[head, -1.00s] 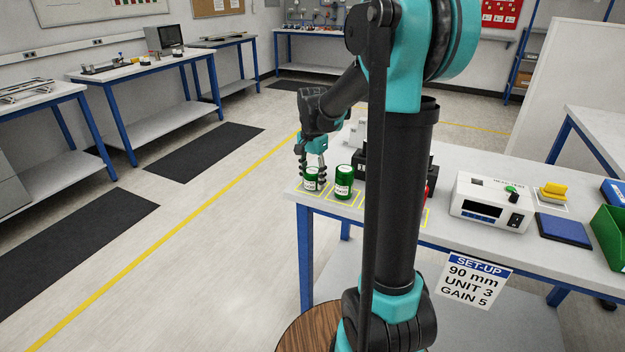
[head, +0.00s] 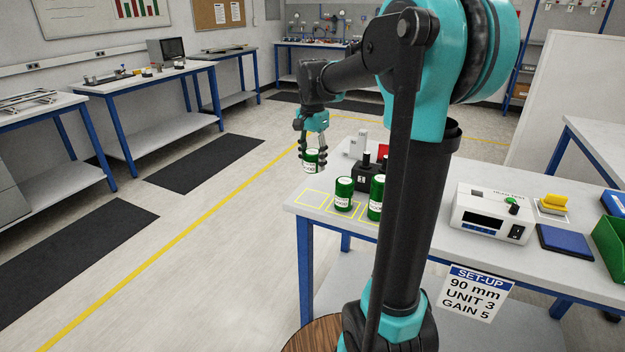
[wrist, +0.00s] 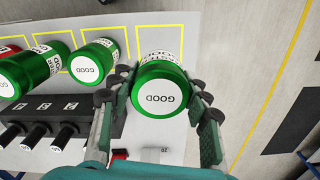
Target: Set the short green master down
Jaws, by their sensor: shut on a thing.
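My gripper (head: 312,161) is shut on a short green master (head: 312,161), a green cylinder with a white label. It holds it above the far left end of the bench (head: 420,205), clear of the surface. In the wrist view the held green master (wrist: 162,98) shows a white top reading GOOD, with the fingers (wrist: 160,100) on both sides of it. Yellow outlined squares mark the bench, and the leftmost square (head: 310,198) is empty in the head view.
A short green cylinder (head: 343,197) and a taller one (head: 376,203) stand in the squares to the right. A black block with black knobs (head: 370,176) stands behind them. A white tester (head: 490,212) and blue pad (head: 563,230) lie farther right.

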